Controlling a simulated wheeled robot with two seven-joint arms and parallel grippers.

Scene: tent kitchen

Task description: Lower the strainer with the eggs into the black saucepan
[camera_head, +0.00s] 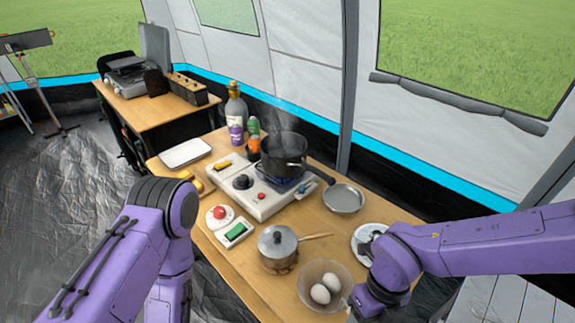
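The black saucepan (284,153) sits on the burner of the white camping stove (262,205), with steam rising from it. The strainer (309,295) is a round, see-through bowl near the front edge of the table, with two white eggs (325,289) in it. My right arm comes in from the right, and its wrist is bent down beside the strainer's right side. My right gripper (356,306) is at the strainer's right rim, mostly hidden by the wrist, so its fingers and any grip do not show clearly. My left arm bends down at the lower left, its gripper outside the picture.
A lidded small pot (277,240) stands between strainer and stove. A small grey pan (343,199) lies right of the stove, and a white plate (361,234) by my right arm. Bottles (236,112) stand behind the stove. A white tray (185,152) is at the left.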

